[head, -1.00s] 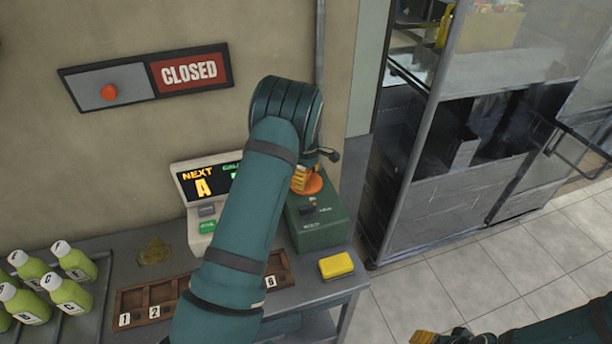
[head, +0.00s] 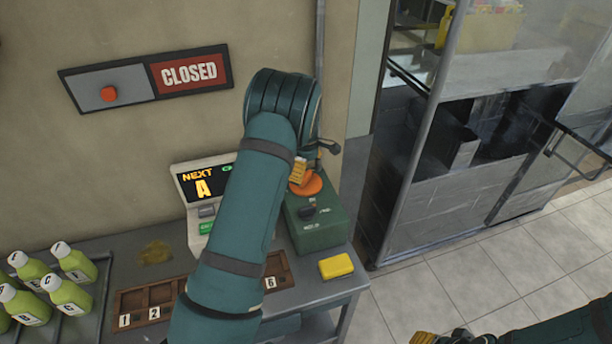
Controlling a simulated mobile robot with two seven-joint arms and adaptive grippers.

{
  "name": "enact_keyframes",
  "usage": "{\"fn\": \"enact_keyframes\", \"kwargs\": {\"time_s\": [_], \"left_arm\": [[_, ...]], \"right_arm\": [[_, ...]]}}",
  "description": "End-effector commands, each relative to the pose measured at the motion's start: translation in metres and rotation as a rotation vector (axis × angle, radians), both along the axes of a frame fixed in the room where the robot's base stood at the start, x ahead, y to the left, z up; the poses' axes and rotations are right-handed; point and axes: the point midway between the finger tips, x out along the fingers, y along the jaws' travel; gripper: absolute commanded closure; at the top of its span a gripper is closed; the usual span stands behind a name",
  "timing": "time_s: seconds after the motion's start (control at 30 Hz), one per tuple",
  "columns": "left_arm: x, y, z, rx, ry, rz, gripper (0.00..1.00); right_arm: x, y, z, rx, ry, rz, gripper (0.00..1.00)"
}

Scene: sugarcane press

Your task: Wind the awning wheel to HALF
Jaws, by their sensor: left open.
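No wheel marked as the awning's and no HALF mark can be read in the head view. An orange disc (head: 311,187) sits on a green box (head: 322,232) at the right end of the bench. The box has a dark knob (head: 307,211) with small unreadable marks around it. My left gripper (head: 312,163) is open, just above the orange disc, with a yellow-padded finger at or close over it; I cannot tell whether they touch. My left forearm and wrist hide part of the wall and bench. My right gripper (head: 438,338) is partly cut off at the bottom edge; its jaw state is unclear.
Green bottles (head: 70,295), a numbered wooden tray (head: 133,305) and a yellow block (head: 336,266) are on the bench (head: 110,254). A CLOSED sign (head: 190,72) hangs on the wall. Tiled floor (head: 440,285) lies right.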

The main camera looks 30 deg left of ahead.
Motion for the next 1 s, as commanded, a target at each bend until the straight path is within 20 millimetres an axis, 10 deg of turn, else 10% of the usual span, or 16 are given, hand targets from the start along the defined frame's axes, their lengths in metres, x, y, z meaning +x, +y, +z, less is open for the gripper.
{"fn": "enact_keyframes", "kwargs": {"time_s": [0.43,1.0], "left_arm": [[0.001,0.0,0.082,0.0,-0.005,0.001,0.0],[0.0,0.0,0.091,0.001,-0.002,0.001,0.0]], "right_arm": [[0.0,0.0,0.0,0.0,0.0,0.0,0.53],[0.0,0.0,0.0,0.0,0.0,0.0,0.53]]}}
